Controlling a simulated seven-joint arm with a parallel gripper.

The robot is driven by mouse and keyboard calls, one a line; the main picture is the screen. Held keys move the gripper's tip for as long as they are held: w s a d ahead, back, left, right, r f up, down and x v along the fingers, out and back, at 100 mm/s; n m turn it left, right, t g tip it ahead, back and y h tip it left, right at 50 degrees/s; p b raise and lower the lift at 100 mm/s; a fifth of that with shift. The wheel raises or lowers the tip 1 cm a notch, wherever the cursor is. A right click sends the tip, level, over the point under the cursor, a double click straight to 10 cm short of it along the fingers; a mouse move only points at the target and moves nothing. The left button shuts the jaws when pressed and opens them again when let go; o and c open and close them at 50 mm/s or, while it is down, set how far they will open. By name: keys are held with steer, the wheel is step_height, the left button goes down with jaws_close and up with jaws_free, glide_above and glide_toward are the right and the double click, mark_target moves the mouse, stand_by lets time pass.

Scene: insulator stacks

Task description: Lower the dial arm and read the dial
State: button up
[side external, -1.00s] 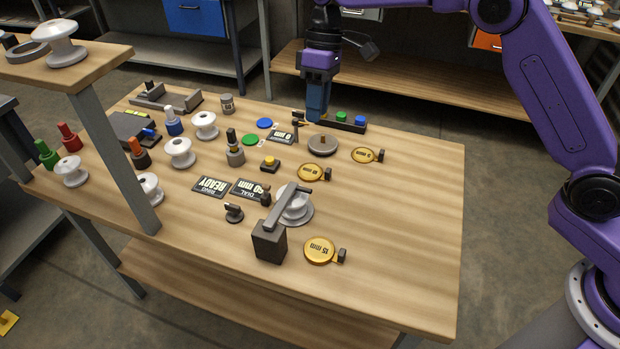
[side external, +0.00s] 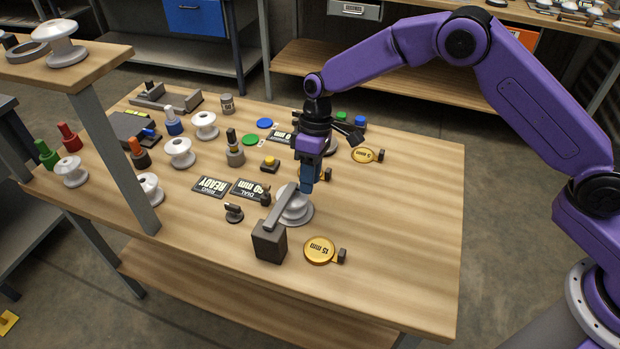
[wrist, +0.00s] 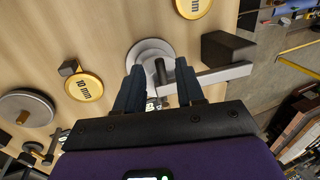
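The dial arm is a grey bar (side external: 274,214) on a dark block (side external: 268,241). My gripper (side external: 307,188) points down at the arm's far end. In the wrist view, its fingers (wrist: 160,72) are apart, on either side of the peg. I cannot tell whether they touch it. A dark sign marked DIAL (side external: 250,189) lies left of the insulator, upside down; its number is unclear.
A gold 15 mm disc (side external: 320,250) lies right of the block; another gold disc (side external: 363,155) lies further back. A READY sign (side external: 210,186), a small dark clamp-like piece (side external: 234,212) and a yellow button (side external: 270,163) are to the left. The front right tabletop is clear.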

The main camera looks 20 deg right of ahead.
steer(key=shift+s+a+f, duration=0.1)
steer(key=shift+f, duration=0.35)
jaws_close()
